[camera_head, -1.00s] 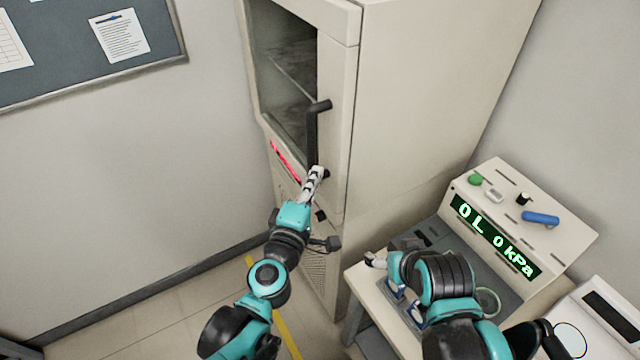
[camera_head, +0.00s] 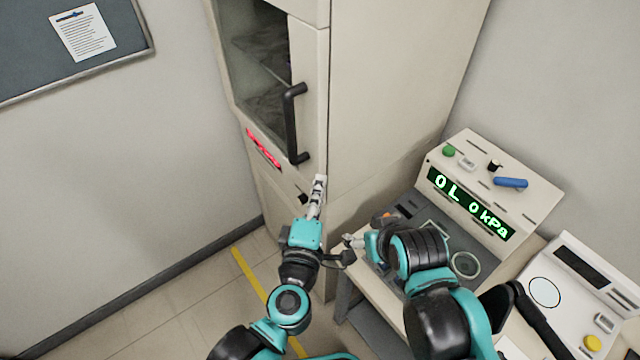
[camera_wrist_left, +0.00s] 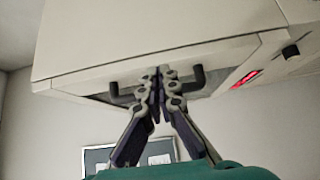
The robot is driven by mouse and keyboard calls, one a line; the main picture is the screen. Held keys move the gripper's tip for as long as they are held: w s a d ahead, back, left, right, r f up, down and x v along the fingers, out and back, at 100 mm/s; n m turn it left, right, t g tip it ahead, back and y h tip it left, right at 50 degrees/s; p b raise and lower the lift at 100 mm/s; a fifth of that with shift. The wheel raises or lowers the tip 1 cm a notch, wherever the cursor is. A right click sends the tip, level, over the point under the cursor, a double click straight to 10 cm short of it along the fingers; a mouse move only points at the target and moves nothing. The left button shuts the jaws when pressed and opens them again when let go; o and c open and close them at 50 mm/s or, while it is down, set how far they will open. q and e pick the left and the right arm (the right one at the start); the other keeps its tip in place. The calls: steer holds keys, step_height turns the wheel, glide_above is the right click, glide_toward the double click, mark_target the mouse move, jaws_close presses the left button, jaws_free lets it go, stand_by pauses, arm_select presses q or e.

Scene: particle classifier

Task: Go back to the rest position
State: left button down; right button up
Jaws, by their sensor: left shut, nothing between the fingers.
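My left gripper (camera_head: 319,182) is shut and empty. In the head view it shows in front of the tall cabinet's lower front, just below and right of the black door handle (camera_head: 291,125). In the left wrist view its fingertips (camera_wrist_left: 163,73) are together and overlap the middle of the handle (camera_wrist_left: 197,78), with no clear contact. My right gripper (camera_head: 352,241) is small in the head view, at the left edge of the instrument bench; its fingers are too small to judge.
The tall cabinet (camera_head: 380,90) has its glass door closed. Right of it, a control console (camera_head: 535,195) reads "0 L 0 kPa" above the bench. A white device (camera_head: 585,290) stands at the far right. Floor with a yellow line (camera_head: 250,275) is open at the left.

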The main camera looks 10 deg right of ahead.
arm_select(q)
steer(key=shift+s, duration=0.25)
steer(key=s+a+f+m+g+y+b, duration=0.2)
steer(key=a+f+m+g, duration=0.3)
steer(key=a, duration=0.7)
steer(key=s+a+f+m+g+y+b, duration=0.3)
steer(key=a+f+m, duration=0.6)
steer(key=a, duration=0.4)
steer(key=shift+s+a+f+g+y, duration=0.25)
steer(key=shift+s+f+g+y, duration=0.3)
steer(key=shift+s+g, duration=0.45)
